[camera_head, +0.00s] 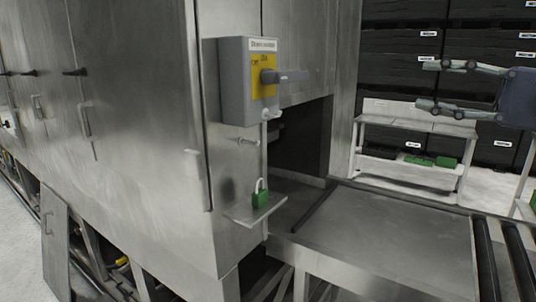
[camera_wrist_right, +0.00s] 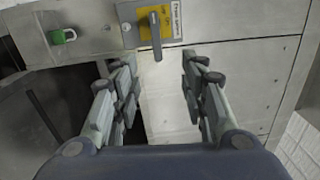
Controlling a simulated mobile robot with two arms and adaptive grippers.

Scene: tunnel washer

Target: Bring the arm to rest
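My right gripper (camera_head: 428,85) is at the upper right of the head view, with its fingers pointing left. Its two fingers are spread apart and nothing is between them. It also shows open and empty in the right wrist view (camera_wrist_right: 156,66). In the head view the gripper is well to the right of the grey switch box (camera_head: 232,82), with clear space between them. The switch box has a yellow plate and a grey handle (camera_head: 284,76). The box also shows at the top of the wrist view (camera_wrist_right: 131,33). My left gripper is in neither view.
A green padlock (camera_head: 260,197) stands on a small metal shelf (camera_head: 243,212) below the box. The large steel machine (camera_head: 140,130) fills the left. A flat metal table (camera_head: 385,232) and rollers (camera_head: 487,262) lie at lower right. A side table (camera_head: 420,122) and dark crates (camera_head: 400,60) stand behind.

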